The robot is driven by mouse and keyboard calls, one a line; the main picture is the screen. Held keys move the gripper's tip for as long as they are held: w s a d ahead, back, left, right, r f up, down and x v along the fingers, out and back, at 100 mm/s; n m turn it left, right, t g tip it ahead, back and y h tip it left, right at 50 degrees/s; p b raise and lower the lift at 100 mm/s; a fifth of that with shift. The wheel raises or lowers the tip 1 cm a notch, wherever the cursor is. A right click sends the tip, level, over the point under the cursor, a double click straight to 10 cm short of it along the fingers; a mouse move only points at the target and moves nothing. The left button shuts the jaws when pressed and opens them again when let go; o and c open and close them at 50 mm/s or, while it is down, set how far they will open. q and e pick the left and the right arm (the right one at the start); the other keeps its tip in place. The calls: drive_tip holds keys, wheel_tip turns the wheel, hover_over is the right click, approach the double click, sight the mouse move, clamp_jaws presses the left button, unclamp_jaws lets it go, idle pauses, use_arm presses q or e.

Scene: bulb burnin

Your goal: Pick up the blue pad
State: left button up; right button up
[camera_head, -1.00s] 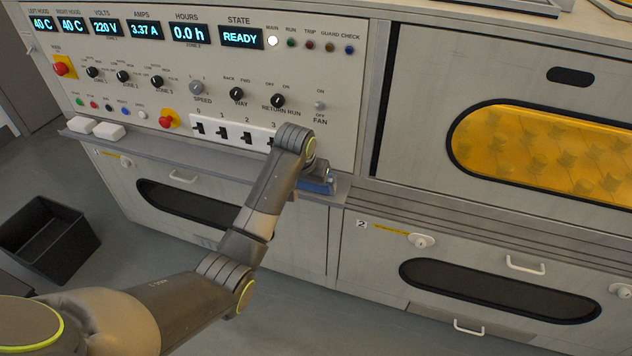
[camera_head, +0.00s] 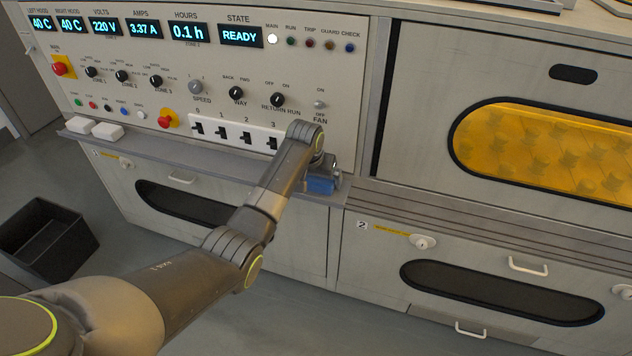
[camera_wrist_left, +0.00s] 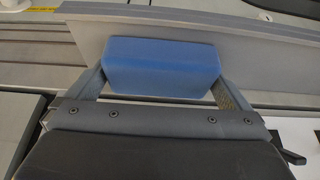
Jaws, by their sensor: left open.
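The blue pad (camera_head: 320,186) lies on the narrow grey ledge under the control panel, at the ledge's right end. In the left wrist view the blue pad (camera_wrist_left: 163,67) fills the space between the two fingers. My left gripper (camera_head: 326,172) is at the pad, coming from above, and its far side is partly hidden by the wrist. In the left wrist view my left gripper (camera_wrist_left: 160,88) is open, with one finger on each side of the pad. A small gap shows near the left finger; contact on the right side is hard to tell. My right gripper is not in view.
The control panel (camera_head: 230,62) with knobs and switches rises right behind the ledge (camera_head: 230,160). Two white blocks (camera_head: 107,131) sit at the ledge's left end. A black bin (camera_head: 48,238) stands on the floor at left. Drawers with white handles (camera_head: 527,265) are at right.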

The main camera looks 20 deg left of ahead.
use_arm(q)
drive_tip(key=c, duration=0.6)
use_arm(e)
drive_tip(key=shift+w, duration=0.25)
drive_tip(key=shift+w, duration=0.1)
use_arm(q)
drive_tip(key=shift+r, duration=0.15)
drive_tip(key=shift+r, duration=0.2)
wheel_tip(320, 180, up, 3)
drive_tip(key=shift+r, duration=0.2)
drive_tip(key=s+p, duration=0.2)
drive_tip(key=s, duration=1.6)
drive_tip(key=shift+a+f, duration=0.25)
drive_tip(key=shift+a, duration=0.05)
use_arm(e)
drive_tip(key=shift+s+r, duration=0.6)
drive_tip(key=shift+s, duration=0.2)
